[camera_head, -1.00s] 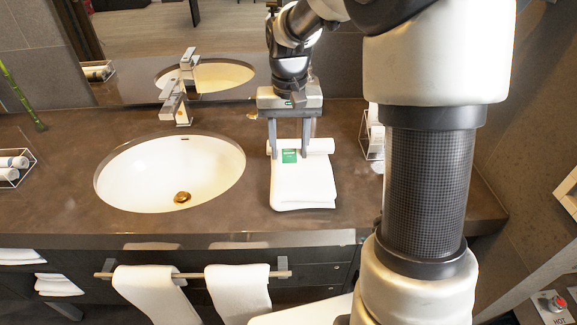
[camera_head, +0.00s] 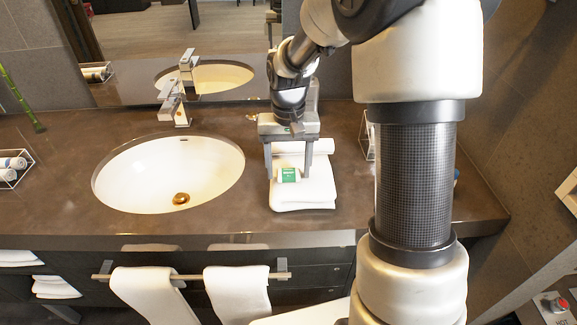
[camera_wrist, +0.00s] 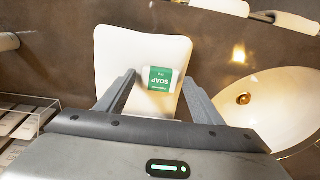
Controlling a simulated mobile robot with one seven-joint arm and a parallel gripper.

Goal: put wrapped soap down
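The wrapped soap (camera_head: 288,175), white with a green label, lies on the folded white towel (camera_head: 305,194) on the counter. In the wrist view the soap (camera_wrist: 160,79) shows between the fingers, over the towel (camera_wrist: 118,50). My gripper (camera_head: 288,176) points down at the towel, with one finger on each side of the soap. In the wrist view my gripper (camera_wrist: 159,78) is open, with gaps between both fingers and the soap. The soap's underside is hidden.
A rolled white towel (camera_head: 318,146) lies behind the folded one. The sink (camera_head: 165,175) and faucet (camera_head: 176,95) are to the left. A wire holder (camera_head: 367,136) stands to the right, partly hidden by my arm. Bare counter (camera_head: 255,225) lies in front.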

